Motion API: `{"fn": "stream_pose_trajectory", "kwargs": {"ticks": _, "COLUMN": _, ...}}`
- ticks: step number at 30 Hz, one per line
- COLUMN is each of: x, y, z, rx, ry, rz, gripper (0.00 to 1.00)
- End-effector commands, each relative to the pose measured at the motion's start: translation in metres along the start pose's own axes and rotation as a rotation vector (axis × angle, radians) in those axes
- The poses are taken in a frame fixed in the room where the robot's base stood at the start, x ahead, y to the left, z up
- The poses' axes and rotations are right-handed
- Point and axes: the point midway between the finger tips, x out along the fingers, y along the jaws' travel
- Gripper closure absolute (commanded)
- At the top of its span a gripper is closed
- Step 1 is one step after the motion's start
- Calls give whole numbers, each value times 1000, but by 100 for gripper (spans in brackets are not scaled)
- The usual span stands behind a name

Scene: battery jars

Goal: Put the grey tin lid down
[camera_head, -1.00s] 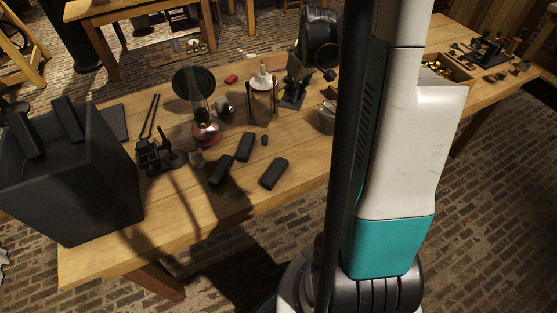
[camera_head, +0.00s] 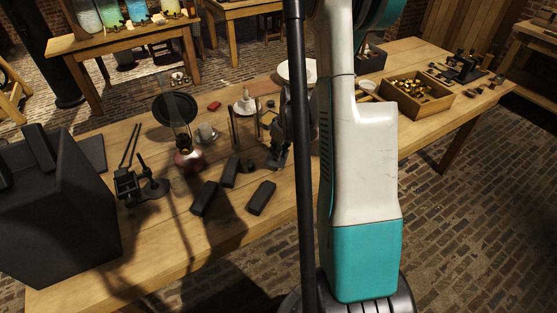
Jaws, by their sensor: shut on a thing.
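My gripper (camera_head: 277,159) shows dark and small just left of the black upright of my own body, low over the middle of the wooden bench (camera_head: 150,225). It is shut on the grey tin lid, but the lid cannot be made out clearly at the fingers. I cannot tell whether the lid touches the bench top. Part of the wrist is hidden behind the upright.
Dark blocks (camera_head: 261,198) lie in front of the gripper. A glass lamp with a red base (camera_head: 188,158), a grey cup (camera_head: 207,134) and a black stand (camera_head: 140,188) are leftward. A wooden box (camera_head: 418,101) sits right. The bench's front strip is clear.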

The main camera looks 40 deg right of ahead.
Motion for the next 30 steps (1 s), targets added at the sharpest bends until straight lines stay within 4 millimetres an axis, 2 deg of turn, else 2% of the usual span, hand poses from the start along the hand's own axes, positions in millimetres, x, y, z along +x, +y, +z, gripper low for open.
{"fn": "stream_pose_trajectory", "kwargs": {"ticks": 8, "x": 37, "y": 0, "z": 10, "rx": 0, "ry": 0, "rz": 0, "gripper": 100}}
{"fn": "stream_pose_trajectory", "kwargs": {"ticks": 19, "x": 40, "y": 0, "z": 11, "rx": 0, "ry": 0, "rz": 0, "gripper": 100}}
{"fn": "stream_pose_trajectory", "kwargs": {"ticks": 20, "x": 40, "y": 0, "z": 11, "rx": 0, "ry": 0, "rz": 0, "gripper": 87}}
{"fn": "stream_pose_trajectory", "kwargs": {"ticks": 22, "x": 39, "y": 0, "z": 11, "rx": 0, "ry": 0, "rz": 0, "gripper": 71}}
{"fn": "stream_pose_trajectory", "kwargs": {"ticks": 30, "x": 39, "y": 0, "z": 11, "rx": 0, "ry": 0, "rz": 0, "gripper": 69}}
